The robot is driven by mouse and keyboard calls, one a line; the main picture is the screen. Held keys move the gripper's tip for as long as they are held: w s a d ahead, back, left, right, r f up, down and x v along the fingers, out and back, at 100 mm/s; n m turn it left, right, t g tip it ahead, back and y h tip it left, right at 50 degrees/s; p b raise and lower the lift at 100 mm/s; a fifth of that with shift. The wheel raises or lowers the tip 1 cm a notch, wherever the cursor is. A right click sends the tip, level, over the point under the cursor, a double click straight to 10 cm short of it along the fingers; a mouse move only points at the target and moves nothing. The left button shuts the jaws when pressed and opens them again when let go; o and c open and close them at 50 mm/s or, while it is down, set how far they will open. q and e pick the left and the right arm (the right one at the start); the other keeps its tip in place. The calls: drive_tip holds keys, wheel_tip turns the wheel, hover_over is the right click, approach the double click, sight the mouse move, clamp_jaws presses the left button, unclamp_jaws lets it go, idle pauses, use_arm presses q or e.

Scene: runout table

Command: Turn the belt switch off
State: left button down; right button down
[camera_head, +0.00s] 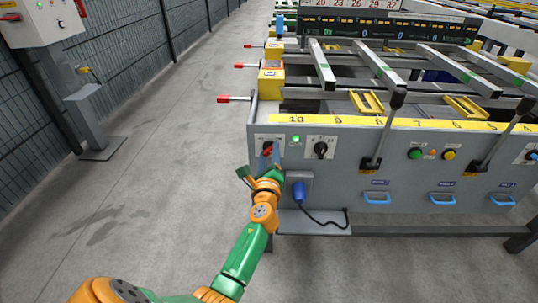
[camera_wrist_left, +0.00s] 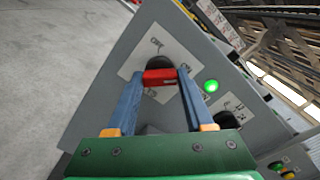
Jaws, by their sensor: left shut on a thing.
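The belt switch is a rotary knob with a red handle on a white plate on the table's grey front panel. In the left wrist view its red handle (camera_wrist_left: 160,77) sits between the fingertips of my left gripper (camera_wrist_left: 160,80), which is shut on it. A dark round base shows behind the handle. In the head view the red of the switch (camera_head: 267,149) shows at the panel's left end, with my left gripper (camera_head: 265,162) against it, partly covering it. My right gripper is not in view.
A lit green lamp (camera_head: 296,139) sits right of the switch, and a second black knob (camera_head: 320,149) beyond it. A blue plug (camera_head: 299,192) with a cable is below. Levers (camera_head: 383,130) stick out further right.

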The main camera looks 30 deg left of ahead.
use_arm(q)
drive_tip(key=shift+f+n, duration=0.1)
drive_tip(key=shift+n, duration=0.2)
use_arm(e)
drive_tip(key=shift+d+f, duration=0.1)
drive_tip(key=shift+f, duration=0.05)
use_arm(q)
drive_tip(key=n+b, duration=0.1)
drive_tip(key=n, duration=0.2)
drive_tip(key=n+b, duration=0.2)
drive_tip(key=n, duration=0.2)
drive_tip(key=shift+n, duration=0.3)
drive_tip(key=n+b, duration=0.1)
drive_tip(key=n, duration=0.7)
drive_tip(key=shift+b, duration=0.3)
drive_tip(key=shift+n, duration=0.8)
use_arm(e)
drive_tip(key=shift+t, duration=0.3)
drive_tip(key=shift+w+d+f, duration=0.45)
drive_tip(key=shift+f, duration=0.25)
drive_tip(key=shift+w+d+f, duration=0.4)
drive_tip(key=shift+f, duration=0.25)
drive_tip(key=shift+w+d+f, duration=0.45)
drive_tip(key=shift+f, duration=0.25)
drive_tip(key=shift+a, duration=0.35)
use_arm(q)
drive_tip(key=shift+c, duration=1.4)
unclamp_jaws()
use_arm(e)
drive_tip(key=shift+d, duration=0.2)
